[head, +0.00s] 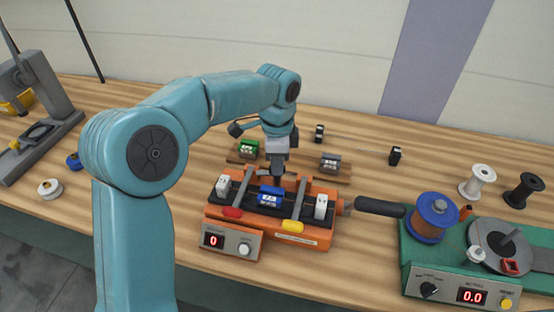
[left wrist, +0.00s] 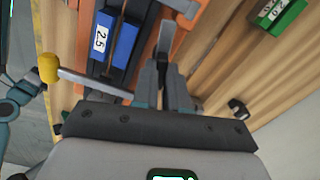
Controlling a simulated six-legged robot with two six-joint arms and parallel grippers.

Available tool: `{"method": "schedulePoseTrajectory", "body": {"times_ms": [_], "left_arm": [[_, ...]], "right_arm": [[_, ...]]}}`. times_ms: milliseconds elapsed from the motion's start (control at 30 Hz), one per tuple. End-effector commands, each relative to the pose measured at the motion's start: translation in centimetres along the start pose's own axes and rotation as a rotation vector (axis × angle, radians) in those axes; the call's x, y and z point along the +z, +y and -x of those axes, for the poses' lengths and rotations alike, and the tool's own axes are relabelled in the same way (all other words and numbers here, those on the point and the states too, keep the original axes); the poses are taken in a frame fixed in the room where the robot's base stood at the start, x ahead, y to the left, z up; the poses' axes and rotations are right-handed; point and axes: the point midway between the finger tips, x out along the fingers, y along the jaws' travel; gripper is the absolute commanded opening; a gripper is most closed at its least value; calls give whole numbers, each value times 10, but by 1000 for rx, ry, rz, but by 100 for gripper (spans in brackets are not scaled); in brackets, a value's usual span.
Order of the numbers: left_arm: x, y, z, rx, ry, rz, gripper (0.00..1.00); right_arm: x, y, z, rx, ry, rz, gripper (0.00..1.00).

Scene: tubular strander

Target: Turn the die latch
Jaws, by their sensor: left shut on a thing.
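The orange die unit (head: 318,240) stands mid-table with a blue die block (head: 270,196) in its dark channel. The blue block also shows in the left wrist view (left wrist: 125,42), beside a white "2.5" label. My left gripper (head: 277,180) points down at the unit's far side, just behind the blue block. In the left wrist view my left gripper (left wrist: 166,62) is shut on a narrow grey piece (left wrist: 167,34), which looks like the die latch. The fingers hide its lower part, so its turn angle is unclear. My right gripper is not in view.
Levers with a red grip (head: 232,212) and a yellow grip (head: 292,226) cross the unit. A green machine with a blue spool (head: 437,214) stands right. A black handle (head: 380,207) lies between.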

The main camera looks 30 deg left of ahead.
Motion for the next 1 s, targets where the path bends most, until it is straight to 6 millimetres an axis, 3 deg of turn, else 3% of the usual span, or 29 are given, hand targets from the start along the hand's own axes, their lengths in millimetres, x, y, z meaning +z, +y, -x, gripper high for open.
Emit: {"method": "schedulePoseTrajectory", "body": {"times_ms": [1000], "left_arm": [[-1,-2,3,-5,8,958,0]], "right_arm": [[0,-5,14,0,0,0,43]]}}
